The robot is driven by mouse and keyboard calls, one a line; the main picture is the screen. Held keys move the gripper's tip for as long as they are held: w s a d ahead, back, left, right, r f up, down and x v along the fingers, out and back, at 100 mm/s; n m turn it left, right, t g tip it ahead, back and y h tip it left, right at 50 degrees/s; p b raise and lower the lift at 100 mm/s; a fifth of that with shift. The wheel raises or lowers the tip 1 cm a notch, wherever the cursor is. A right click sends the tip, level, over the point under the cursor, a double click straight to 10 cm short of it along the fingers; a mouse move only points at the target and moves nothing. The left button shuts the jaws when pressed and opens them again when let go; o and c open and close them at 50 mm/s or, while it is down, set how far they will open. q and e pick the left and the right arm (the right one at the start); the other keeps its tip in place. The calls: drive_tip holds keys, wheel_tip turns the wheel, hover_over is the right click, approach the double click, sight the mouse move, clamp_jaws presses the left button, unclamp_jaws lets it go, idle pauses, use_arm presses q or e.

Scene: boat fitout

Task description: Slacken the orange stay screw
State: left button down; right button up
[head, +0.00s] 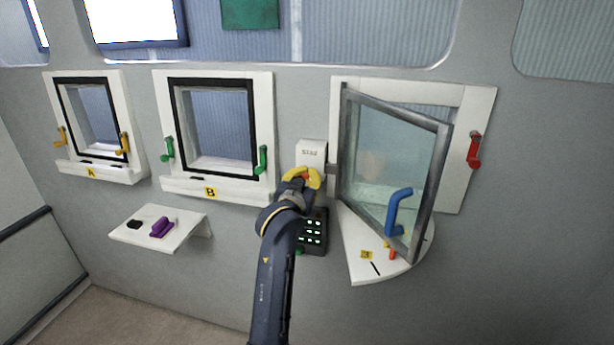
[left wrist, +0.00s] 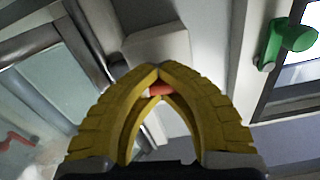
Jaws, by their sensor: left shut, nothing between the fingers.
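The white stay box (head: 311,152) is fixed to the wall between window B and the open glass window. My left gripper (head: 306,176) is in front of its lower part, its yellow fingers shut and empty. In the left wrist view the fingertips (left wrist: 160,72) meet in front of a white housing. An orange-red piece (left wrist: 158,89), probably the stay screw, shows in the gap just behind the tips. I cannot tell whether the fingers touch it. The gripper hides most of this spot in the head view. My right gripper is not in view.
The glass sash (head: 395,165) swings out close right, with a blue handle (head: 399,210). Below it is a white quadrant shelf (head: 365,270) with a small orange part (head: 392,253). A keypad (head: 313,232) sits below my gripper. A green handle (head: 263,159) is left.

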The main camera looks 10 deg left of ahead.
use_arm(q)
drive_tip(key=shift+a+r+n, duration=0.1)
drive_tip(key=shift+a+n, duration=0.05)
drive_tip(key=shift+n, duration=0.15)
idle(0.4)
drive_tip(key=c, duration=1.6)
unclamp_jaws()
drive_tip(key=o, duration=0.4)
drive_tip(key=shift+c, duration=0.2)
drive_tip(key=o, duration=0.5)
drive_tip(key=r, duration=1)
drive_tip(key=shift+a, duration=0.25)
